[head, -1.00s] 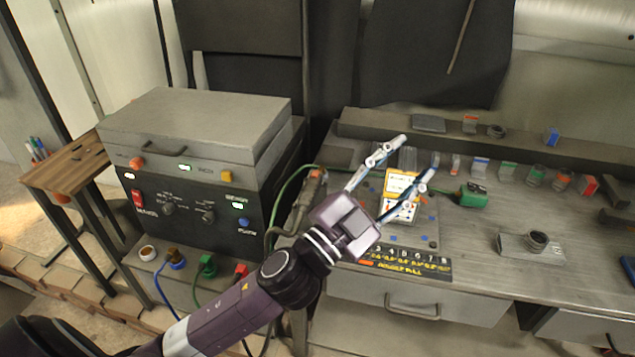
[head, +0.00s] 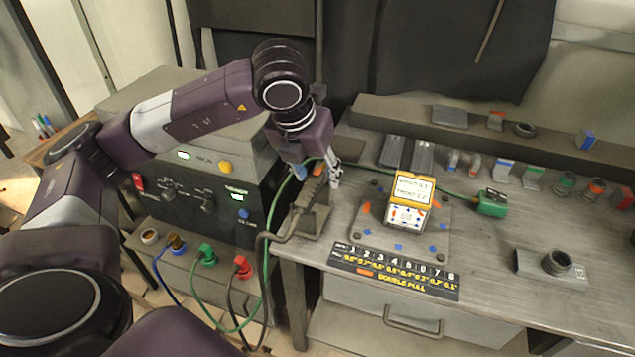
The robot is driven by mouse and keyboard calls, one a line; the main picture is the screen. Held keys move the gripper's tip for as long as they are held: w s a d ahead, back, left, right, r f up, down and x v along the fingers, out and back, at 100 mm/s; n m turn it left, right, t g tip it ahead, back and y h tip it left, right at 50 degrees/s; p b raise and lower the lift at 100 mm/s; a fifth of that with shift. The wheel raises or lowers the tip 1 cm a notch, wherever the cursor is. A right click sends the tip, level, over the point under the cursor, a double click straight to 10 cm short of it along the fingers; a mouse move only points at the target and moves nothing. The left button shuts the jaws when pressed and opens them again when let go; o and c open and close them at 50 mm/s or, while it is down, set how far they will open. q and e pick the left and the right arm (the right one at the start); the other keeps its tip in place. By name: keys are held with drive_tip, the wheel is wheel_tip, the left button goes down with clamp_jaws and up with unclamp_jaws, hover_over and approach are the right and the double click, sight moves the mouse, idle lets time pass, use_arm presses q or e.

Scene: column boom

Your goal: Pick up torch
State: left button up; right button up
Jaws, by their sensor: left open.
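The torch (head: 302,205) is a dark handle with a brownish upper end, lying slanted at the left end of the workbench, by a grey holder block (head: 317,221). A dark cable runs from its lower end down off the bench edge. My left gripper (head: 319,176) points down over the torch's upper end and is open. My right gripper is not in view.
A yellow and white meter (head: 407,203) sits on a plate on the bench (head: 480,262), with a green connector (head: 491,203) to its right. Several coloured blocks line the back. A power unit (head: 180,190) with plugged cables stands left, under my arm. A ring block (head: 551,264) sits right.

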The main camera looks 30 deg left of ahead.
sight(313, 182)
use_arm(q)
drive_tip(key=shift+a+r+y, duration=0.2)
drive_tip(key=shift+a+y, duration=0.1)
drive_tip(key=shift+a, duration=0.55)
drive_tip(key=shift+w+a+f+n, duration=0.15)
drive_tip(key=shift+f+n, duration=0.1)
drive_tip(key=shift+n, duration=0.05)
drive_tip(key=p+x, duration=0.2)
drive_tip(key=x, duration=0.4)
drive_tip(key=shift+a+f+p, duration=0.2)
drive_tip(key=shift+p, duration=0.1)
drive_tip(key=shift+w+f, duration=0.15)
drive_tip(key=shift+f, duration=0.15)
drive_tip(key=c, duration=1.1)
drive_tip(key=shift+r, duration=0.1)
clamp_jaws()
